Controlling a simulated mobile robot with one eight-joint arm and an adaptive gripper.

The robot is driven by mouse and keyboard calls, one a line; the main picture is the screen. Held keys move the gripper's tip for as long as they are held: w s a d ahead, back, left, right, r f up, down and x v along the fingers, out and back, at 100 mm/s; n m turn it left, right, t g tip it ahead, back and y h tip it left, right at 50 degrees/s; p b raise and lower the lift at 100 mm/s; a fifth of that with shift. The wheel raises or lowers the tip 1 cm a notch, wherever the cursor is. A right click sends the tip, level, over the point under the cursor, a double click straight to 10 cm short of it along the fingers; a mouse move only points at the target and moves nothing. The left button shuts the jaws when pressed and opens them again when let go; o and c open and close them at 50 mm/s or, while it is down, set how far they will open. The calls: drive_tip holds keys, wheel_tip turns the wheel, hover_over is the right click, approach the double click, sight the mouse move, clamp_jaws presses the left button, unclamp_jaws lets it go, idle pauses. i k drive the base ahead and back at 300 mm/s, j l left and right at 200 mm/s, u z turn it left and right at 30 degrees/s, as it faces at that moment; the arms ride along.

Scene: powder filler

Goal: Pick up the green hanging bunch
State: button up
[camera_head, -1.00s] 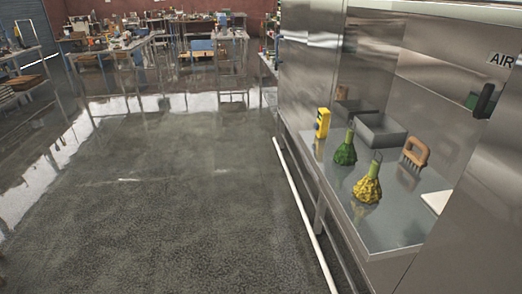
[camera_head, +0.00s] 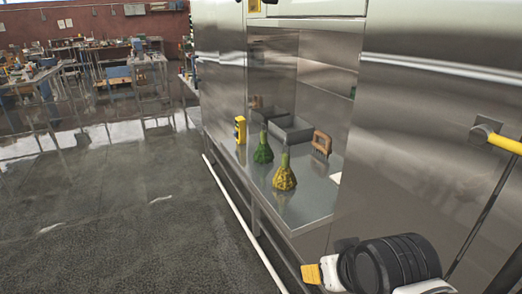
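The green bunch (camera_head: 263,151) is a dark green, bumpy, gourd-like thing with a narrow upright neck. It stands on the metal shelf of a steel cabinet recess, in the middle of the head view. A similar yellow bunch (camera_head: 284,177) stands just in front of it and to its right, a small gap apart. Part of my arm, with black, white and yellow pieces, shows at the bottom right, well apart from the bunch. No gripper fingers are visible.
On the shelf (camera_head: 308,207) are a yellow device (camera_head: 240,130) at the left, a grey open bin (camera_head: 291,130) behind and a brown-handled brush (camera_head: 321,144) at the right. A white pipe (camera_head: 238,206) runs low along the cabinet. The floor at left is clear.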

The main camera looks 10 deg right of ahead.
sight(263, 154)
drive_tip(key=i+j, duration=0.25)
drive_tip(key=i, duration=0.25)
drive_tip(key=i+j, duration=0.2)
drive_tip(key=i, duration=0.25)
drive_tip(key=i+j, duration=0.25)
drive_tip(key=i, duration=0.25)
drive_tip(key=i+j+z, duration=0.1)
drive_tip(key=i+j, duration=0.15)
drive_tip(key=i, duration=0.25)
